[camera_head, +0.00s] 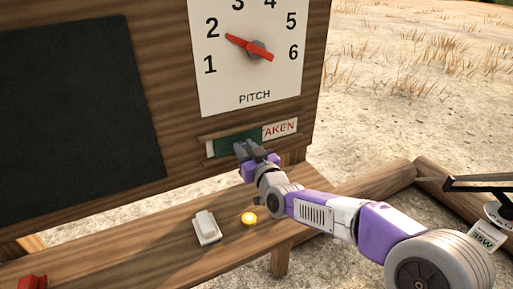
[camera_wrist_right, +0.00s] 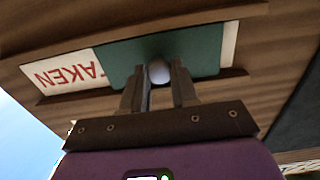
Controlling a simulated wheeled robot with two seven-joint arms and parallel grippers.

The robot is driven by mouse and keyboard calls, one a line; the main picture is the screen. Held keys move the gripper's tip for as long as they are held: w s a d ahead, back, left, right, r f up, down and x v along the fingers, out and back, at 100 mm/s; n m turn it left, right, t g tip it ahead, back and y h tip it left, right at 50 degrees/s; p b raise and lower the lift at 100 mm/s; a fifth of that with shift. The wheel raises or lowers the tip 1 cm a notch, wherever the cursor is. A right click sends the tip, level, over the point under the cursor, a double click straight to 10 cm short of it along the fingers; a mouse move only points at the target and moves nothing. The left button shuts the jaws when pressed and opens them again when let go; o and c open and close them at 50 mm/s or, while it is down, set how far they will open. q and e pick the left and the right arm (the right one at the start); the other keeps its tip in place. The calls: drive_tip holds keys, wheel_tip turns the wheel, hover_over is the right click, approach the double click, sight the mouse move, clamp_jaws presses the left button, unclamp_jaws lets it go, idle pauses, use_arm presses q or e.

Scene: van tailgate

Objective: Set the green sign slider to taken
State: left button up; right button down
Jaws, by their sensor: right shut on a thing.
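The green sign slider (camera_head: 228,144) sits in a wooden track below the pitch dial, covering part of a white sign strip. To its right the strip shows red letters "AKEN" (camera_head: 279,130); the first letter is covered. A narrow white piece of strip shows on the slider's left. In the right wrist view the slider (camera_wrist_right: 196,48) has a pale round knob (camera_wrist_right: 159,72). My right gripper (camera_head: 243,151) is at the slider, its two fingers around the knob and shut on it. My left gripper is not in view.
The pitch dial (camera_head: 284,80) with a red pointer is above the sign. A dark board (camera_head: 75,120) is at left.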

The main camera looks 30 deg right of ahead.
drive_tip(key=shift+a, duration=1.45)
drive_tip(key=shift+a+f, duration=0.1)
drive_tip(key=c, duration=0.9)
unclamp_jaws()
drive_tip(key=shift+a, duration=0.1)
drive_tip(key=shift+s, duration=0.3)
drive_tip(key=p, duration=0.1)
approach(230, 144)
drive_tip(key=shift+s+a, duration=0.1)
drive_tip(key=shift+s, duration=0.7)
